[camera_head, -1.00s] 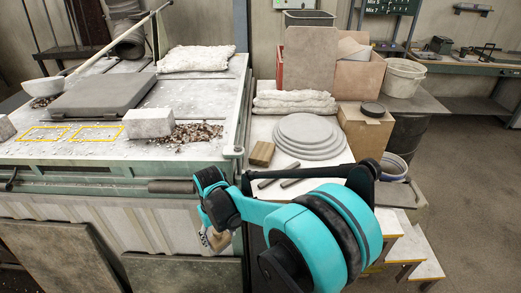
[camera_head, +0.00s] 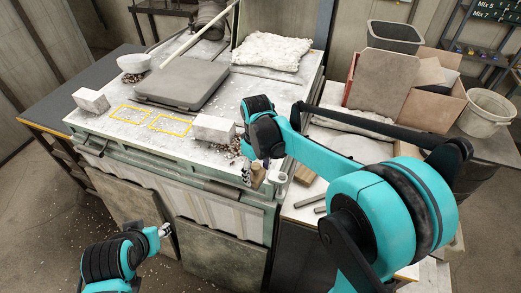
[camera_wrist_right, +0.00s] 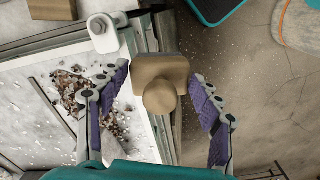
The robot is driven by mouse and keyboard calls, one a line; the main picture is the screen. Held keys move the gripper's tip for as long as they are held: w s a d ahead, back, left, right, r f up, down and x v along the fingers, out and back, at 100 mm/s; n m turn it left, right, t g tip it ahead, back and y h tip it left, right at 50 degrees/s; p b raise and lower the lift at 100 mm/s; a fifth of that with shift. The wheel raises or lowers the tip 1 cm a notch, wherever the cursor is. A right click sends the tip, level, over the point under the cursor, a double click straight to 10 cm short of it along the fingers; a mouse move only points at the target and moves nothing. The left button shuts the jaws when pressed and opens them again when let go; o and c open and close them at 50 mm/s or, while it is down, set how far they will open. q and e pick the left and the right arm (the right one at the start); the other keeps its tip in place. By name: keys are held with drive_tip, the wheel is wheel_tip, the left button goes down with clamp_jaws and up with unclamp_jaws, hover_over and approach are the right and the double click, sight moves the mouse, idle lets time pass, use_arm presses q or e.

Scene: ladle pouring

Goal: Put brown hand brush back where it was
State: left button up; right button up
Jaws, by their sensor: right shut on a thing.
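My right gripper (camera_wrist_right: 160,105) is shut on the brown hand brush (camera_wrist_right: 160,85). In the right wrist view the brush shows as a brown block with a rounded knob between the purple-padded fingers, over the worktable's edge. In the head view the right gripper (camera_head: 258,172) hangs by the front right corner of the worktable, and a little of the brush shows there, mostly hidden. My left gripper (camera_head: 163,230) is low in front of the table, small and away from the brush; its jaw state is unclear.
Pebbles (camera_wrist_right: 75,95) lie near the table edge. Boxes and a bucket (camera_head: 486,112) stand right.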

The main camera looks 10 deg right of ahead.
drive_tip(key=shift+w+a+r+p, duration=0.1)
drive_tip(key=shift+w+r+p, duration=0.2)
drive_tip(key=shift+r, duration=0.6)
drive_tip(key=shift+w+r, duration=0.15)
drive_tip(key=w+d+n+b, duration=0.15)
drive_tip(key=d+b, duration=0.45)
drive_tip(key=d, duration=0.7)
drive_tip(key=shift+w+a+f+p, duration=0.15)
drive_tip(key=shift+w+a+f, duration=1.2)
drive_tip(key=shift+f, duration=0.45)
drive_tip(key=shift+w+a+f+p, duration=0.2)
drive_tip(key=shift+w+a+f, duration=0.95)
drive_tip(key=shift+w+f, duration=0.55)
drive_tip(key=shift+w+a+f+p, duration=0.15)
drive_tip(key=shift+w+a+f, duration=1.1)
drive_tip(key=shift+f, duration=0.7)
use_arm(q)
drive_tip(key=f, duration=0.3)
drive_tip(key=shift+w+f, duration=0.2)
drive_tip(key=shift+w, duration=0.1)
